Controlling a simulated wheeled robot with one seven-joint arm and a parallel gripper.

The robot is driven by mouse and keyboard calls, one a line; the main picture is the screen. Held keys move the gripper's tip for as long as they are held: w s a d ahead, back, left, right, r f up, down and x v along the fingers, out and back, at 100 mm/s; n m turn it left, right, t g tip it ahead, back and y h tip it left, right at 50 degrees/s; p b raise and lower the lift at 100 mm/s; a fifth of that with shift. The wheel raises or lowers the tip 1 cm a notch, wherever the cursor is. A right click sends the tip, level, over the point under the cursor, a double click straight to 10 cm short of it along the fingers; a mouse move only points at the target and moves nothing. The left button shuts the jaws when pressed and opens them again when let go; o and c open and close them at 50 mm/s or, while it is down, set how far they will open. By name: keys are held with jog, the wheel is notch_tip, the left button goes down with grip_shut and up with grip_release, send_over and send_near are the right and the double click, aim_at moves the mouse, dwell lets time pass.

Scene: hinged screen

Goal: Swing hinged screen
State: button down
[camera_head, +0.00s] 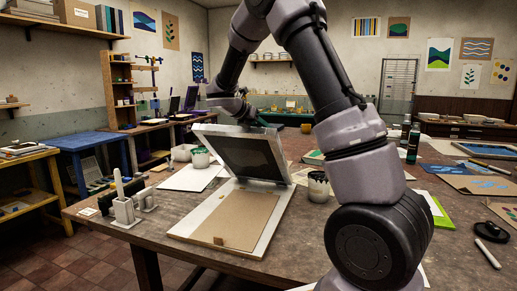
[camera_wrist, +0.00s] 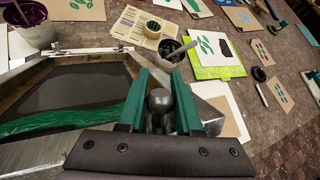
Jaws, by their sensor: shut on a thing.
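The hinged screen (camera_head: 240,152) stands tilted up over its pale base board (camera_head: 185,232), with the hinge side at the back. In the wrist view its dark mesh (camera_wrist: 65,92) and metal frame show at the left, with a band of green ink (camera_wrist: 50,122) along the near side. A brown sheet (camera_head: 235,217) lies on the base. My gripper (camera_head: 238,108) is at the raised edge of the screen. In the wrist view the green fingers of my gripper (camera_wrist: 160,88) are shut on a round grey knob (camera_wrist: 160,101) at the frame's edge.
A grey holder (camera_head: 124,208) stands at the table's left.

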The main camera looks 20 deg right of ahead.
jog(key=shift+w+d+r, duration=0.6)
jog(key=shift+w+r, duration=0.15)
jog(key=shift+w, duration=0.05)
jog(key=shift+w+d+r, duration=0.6)
jog(key=shift+w+r, duration=0.15)
jog(key=c, duration=0.6)
grip_release()
jog(key=shift+f, duration=0.1)
jog(key=v, duration=1)
jog(key=shift+s+a+r, duration=0.15)
jog(key=shift+a+r, duration=0.1)
jog(key=shift+a, duration=0.05)
